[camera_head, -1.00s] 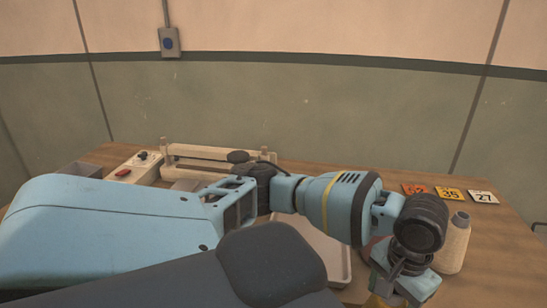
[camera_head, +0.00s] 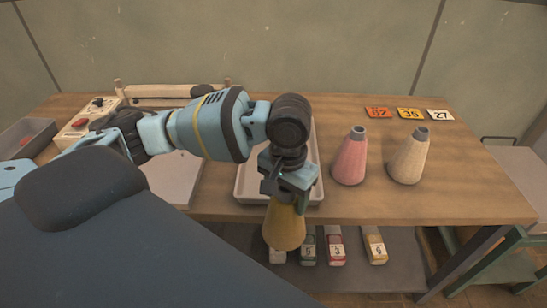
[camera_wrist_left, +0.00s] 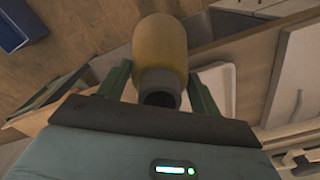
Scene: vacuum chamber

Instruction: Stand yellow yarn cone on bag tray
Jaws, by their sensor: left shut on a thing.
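The yellow yarn cone (camera_head: 284,228) hangs upright under my left gripper (camera_head: 287,197), in front of the table's front edge. In the left wrist view the cone (camera_wrist_left: 160,48) sits between the two green fingers of the gripper (camera_wrist_left: 160,88), with its dark tip nearest the camera. My left gripper is shut on it near the top. The pale bag tray (camera_head: 249,186) lies on the table just behind the cone, partly hidden by my arm and gripper. A corner of it also shows in the left wrist view (camera_wrist_left: 224,78). My right gripper is not in view.
A pink cone (camera_head: 350,160) and a cream cone (camera_head: 409,158) stand right of the tray. Number cards (camera_head: 409,113) lie behind them. A sealer-like device (camera_head: 170,91) and a grey bin (camera_head: 27,136) are at left. Several labelled items (camera_head: 337,250) lie on a lower shelf.

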